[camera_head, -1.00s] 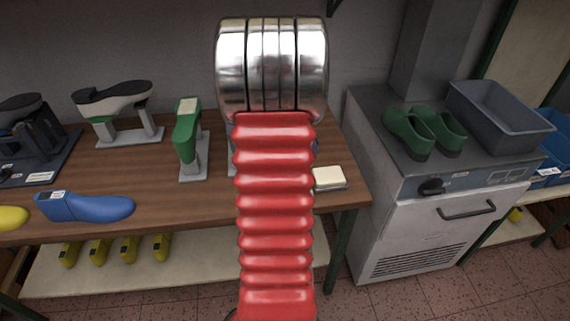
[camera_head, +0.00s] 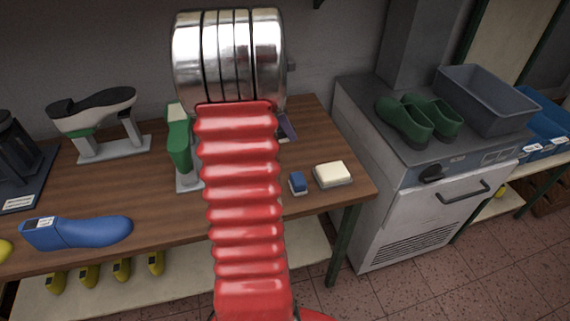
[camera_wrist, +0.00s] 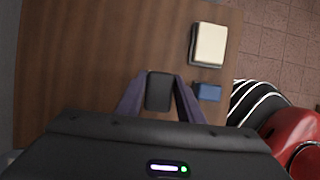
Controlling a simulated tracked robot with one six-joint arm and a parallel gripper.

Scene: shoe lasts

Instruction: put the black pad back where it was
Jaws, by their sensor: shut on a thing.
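The black pad (camera_wrist: 159,95) is between the two purple-grey fingers of my gripper (camera_wrist: 159,77) in the wrist view. The gripper is shut on it, over the wooden bench (camera_wrist: 90,60). A small blue block (camera_wrist: 208,92) lies just right of the fingers, with a cream pad on a dark base (camera_wrist: 209,45) beyond it. In the head view the blue block (camera_head: 298,183) sits left of the cream pad (camera_head: 333,174) near the bench's right end. My arm hides most of the gripper there; one finger (camera_head: 288,126) shows. The black pad is hidden there.
A green last on a stand (camera_head: 179,145) is left of my arm, and a blue last (camera_head: 80,232) lies near the front edge. A grey machine (camera_head: 420,205) bearing green shoes (camera_head: 404,120) and a grey bin (camera_head: 485,98) stands right of the bench.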

